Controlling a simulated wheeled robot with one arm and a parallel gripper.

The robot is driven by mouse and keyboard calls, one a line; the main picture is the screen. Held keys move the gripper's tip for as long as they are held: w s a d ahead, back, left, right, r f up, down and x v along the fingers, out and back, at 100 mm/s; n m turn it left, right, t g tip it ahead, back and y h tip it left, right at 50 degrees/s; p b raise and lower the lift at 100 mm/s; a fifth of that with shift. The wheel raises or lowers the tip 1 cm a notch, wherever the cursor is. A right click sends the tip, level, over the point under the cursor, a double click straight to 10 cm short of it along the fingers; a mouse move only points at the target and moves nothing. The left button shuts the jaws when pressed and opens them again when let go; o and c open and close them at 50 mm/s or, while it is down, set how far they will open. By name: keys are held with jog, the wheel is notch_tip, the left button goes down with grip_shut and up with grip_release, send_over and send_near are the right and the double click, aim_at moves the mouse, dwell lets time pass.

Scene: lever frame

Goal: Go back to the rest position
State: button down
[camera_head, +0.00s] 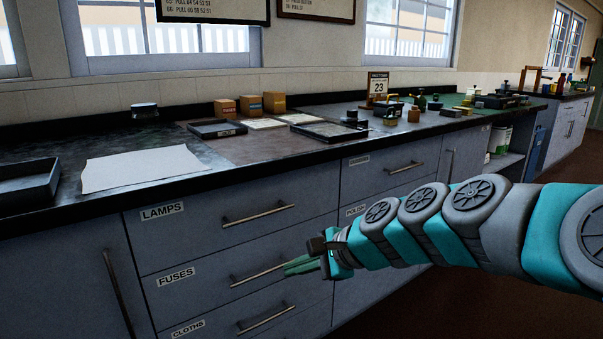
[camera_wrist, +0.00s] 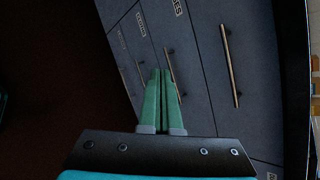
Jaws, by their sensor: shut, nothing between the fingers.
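My gripper (camera_head: 301,266) has green fingers and is shut and empty. In the head view it is in front of the drawer fronts, by the right end of the handle of the FUSES drawer (camera_head: 210,278). In the wrist view my gripper (camera_wrist: 162,75) points at the drawers, and its tips overlap a metal handle (camera_wrist: 169,72). I cannot tell whether the tips touch it. My arm reaches in from the right of the head view. All the drawers in view look closed.
The LAMPS drawer (camera_head: 165,238) is above and the CLOTHS drawer (camera_head: 190,326) below. The worktop (camera_head: 235,150) holds a white sheet (camera_head: 140,167), a dark tray (camera_head: 28,182), small boxes (camera_head: 250,104) and a calendar (camera_head: 377,86). Brown floor (camera_head: 425,305) lies open at the lower right.

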jog(key=s+d+f+n+g+h, duration=0.2)
jog(key=s+d+f+n+h, duration=0.1)
jog(key=s, duration=0.7)
jog(key=s+d+f+n+g+h, duration=0.3)
jog(key=s+d+f+n, duration=0.2)
jog(key=s, duration=0.5)
jog(key=s+d+f+n+g+h, duration=0.2)
jog(key=s+d+f+n, duration=0.3)
jog(key=s, duration=0.5)
jog(key=shift+d+n+h, duration=0.4)
jog(key=shift+d+n, duration=0.2)
jog(key=shift+d, duration=0.65)
